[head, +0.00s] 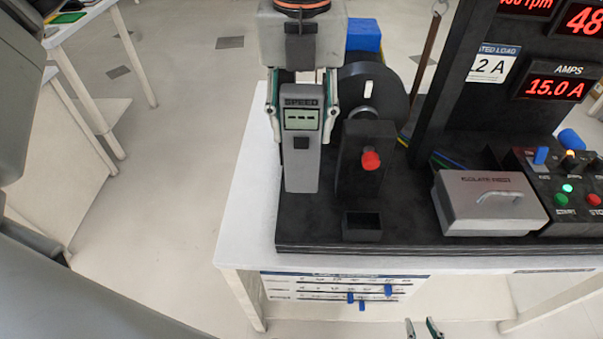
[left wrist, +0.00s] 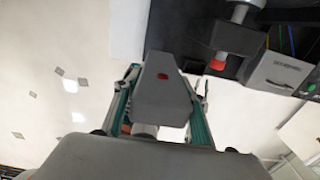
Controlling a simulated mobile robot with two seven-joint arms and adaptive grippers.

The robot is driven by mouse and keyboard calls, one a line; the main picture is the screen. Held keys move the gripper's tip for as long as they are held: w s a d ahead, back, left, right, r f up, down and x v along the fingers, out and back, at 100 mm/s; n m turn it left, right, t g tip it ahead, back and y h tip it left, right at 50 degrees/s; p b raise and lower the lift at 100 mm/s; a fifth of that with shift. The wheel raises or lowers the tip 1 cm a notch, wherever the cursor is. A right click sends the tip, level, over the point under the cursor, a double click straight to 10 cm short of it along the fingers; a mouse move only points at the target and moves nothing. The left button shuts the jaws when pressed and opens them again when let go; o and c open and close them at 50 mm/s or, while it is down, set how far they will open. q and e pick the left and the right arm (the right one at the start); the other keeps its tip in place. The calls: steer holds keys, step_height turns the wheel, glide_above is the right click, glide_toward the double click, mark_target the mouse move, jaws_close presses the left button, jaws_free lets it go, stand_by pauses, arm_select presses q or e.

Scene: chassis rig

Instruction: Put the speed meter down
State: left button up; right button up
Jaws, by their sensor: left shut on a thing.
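The speed meter (head: 302,162) is a grey upright handheld box with a small greenish screen and the label SPEED. My left gripper (head: 302,132) is shut on its upper part, one finger on each side. In the left wrist view the meter (left wrist: 163,100) sits between the fingers, its grey end with a red dot showing. In the head view its lower end overlaps the left part of the black rig base (head: 400,238); I cannot tell whether it touches. My right gripper (head: 423,329) shows only as two parted fingertips at the bottom edge, empty.
A black post with a red knob (head: 371,160) stands just right of the meter, with a dark flywheel (head: 384,98) behind. A small open black box (head: 362,226) is at the front. A grey cover (head: 490,203) sits further right. White tabletop (head: 250,190) is bare on the left.

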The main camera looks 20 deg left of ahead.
mark_target(302, 172)
arm_select(q)
step_height(302, 172, down, 10)
steer(key=shift+f, duration=0.4)
steer(key=shift+f+b, duration=0.2)
steer(key=shift+b, duration=0.1)
steer(key=o, duration=1.2)
steer(key=shift+o, duration=0.2)
